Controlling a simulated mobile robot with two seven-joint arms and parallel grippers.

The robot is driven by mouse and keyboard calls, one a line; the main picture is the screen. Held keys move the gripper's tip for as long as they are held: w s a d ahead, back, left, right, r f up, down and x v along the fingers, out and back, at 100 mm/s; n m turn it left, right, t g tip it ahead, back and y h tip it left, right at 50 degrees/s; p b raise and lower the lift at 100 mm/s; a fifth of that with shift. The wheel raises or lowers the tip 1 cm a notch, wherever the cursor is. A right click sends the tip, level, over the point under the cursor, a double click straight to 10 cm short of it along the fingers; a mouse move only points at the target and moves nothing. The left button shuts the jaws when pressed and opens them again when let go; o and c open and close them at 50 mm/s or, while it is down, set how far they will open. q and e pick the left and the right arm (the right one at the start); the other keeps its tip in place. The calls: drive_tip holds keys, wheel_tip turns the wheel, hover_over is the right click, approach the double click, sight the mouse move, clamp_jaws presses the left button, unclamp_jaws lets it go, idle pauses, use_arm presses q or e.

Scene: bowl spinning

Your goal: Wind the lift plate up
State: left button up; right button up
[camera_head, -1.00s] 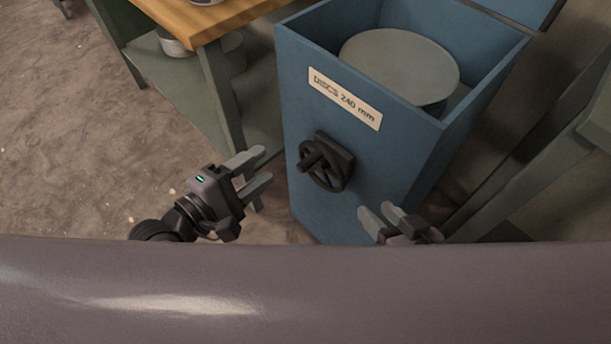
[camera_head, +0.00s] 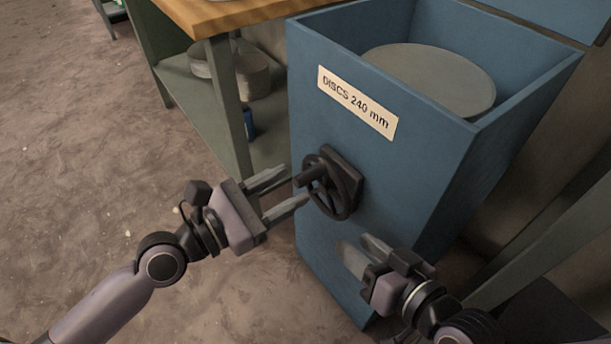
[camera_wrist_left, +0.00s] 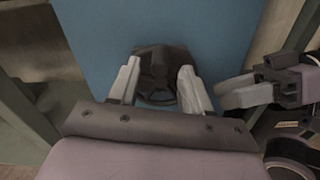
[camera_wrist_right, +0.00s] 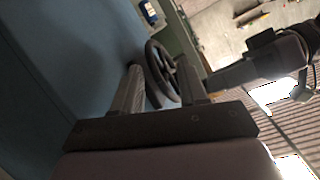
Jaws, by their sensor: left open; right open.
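The blue box (camera_head: 345,185) carries a label reading DISCS 240 mm (camera_head: 356,101). A dark handwheel (camera_head: 345,200) with a knob stands out from its front. The round grey disc (camera_head: 432,78) lies inside the open top, and the lift plate is not seen. My left gripper (camera_head: 290,187) is open and empty; its fingers point at the wheel from the left, and the wheel shows between them in the left wrist view (camera_wrist_left: 158,75). My right gripper (camera_head: 358,250) is open below and right of the wheel, by the box front. The wheel also shows in the right wrist view (camera_wrist_right: 163,72).
A green bench with a wooden top (camera_head: 225,15) stands left of the box, with round metal pieces (camera_head: 250,75) and a small blue item (camera_head: 249,124) on its lower shelf. A grey-green beam (camera_head: 545,240) runs at the right. The floor at left is clear.

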sight(296, 183)
use_arm(q)
drive_tip(key=shift+x, duration=2.35)
clamp_jaws()
